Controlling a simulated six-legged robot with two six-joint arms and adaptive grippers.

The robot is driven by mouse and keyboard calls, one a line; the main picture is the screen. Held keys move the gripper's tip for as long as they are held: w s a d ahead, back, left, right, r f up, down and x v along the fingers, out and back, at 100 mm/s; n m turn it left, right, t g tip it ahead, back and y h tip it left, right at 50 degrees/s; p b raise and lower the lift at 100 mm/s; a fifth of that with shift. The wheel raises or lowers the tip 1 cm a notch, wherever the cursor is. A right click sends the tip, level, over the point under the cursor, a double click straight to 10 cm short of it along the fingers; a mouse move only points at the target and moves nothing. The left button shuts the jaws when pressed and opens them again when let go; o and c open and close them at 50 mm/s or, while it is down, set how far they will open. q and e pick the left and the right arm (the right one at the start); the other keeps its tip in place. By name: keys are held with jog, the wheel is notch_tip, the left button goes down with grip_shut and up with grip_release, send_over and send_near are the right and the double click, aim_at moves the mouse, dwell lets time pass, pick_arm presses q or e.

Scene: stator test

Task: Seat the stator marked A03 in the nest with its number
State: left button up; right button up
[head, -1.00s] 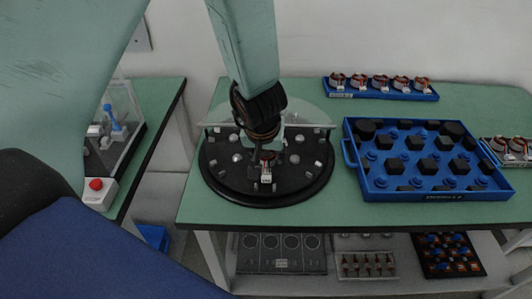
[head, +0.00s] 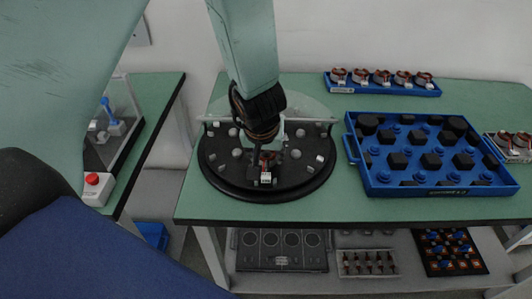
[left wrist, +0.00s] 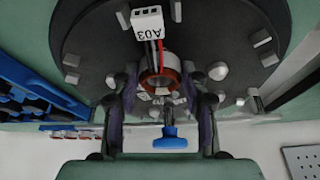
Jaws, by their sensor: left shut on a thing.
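My left gripper (head: 264,150) is shut on a stator (head: 267,158) over the front part of a round black plate (head: 222,178). In the left wrist view the gripper (left wrist: 161,105) has one finger on each side of the stator (left wrist: 160,70), a copper-wound ring. Its white connector (left wrist: 148,22), on red and black leads, reads A03 upside down. The black plate (left wrist: 85,45) lies close behind it with several grey pegs and blocks. I cannot tell whether the stator touches the plate. The nest numbers are not readable. My right gripper is not in view.
A clear curved guard (head: 312,108) stands at the plate's back. A blue tray (head: 352,160) with black and blue parts is to the right. A blue rack (head: 385,90) of several stators stands behind. A red button box (head: 93,188) is on the left table.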

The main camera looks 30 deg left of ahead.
pick_arm(q)
jog(key=shift+s+d+f, duration=0.1)
jog(key=shift+s+f, duration=0.05)
jog(key=shift+f, duration=0.1)
dwell(0.3)
jog(key=o, duration=1.2)
jog(key=shift+o, duration=0.7)
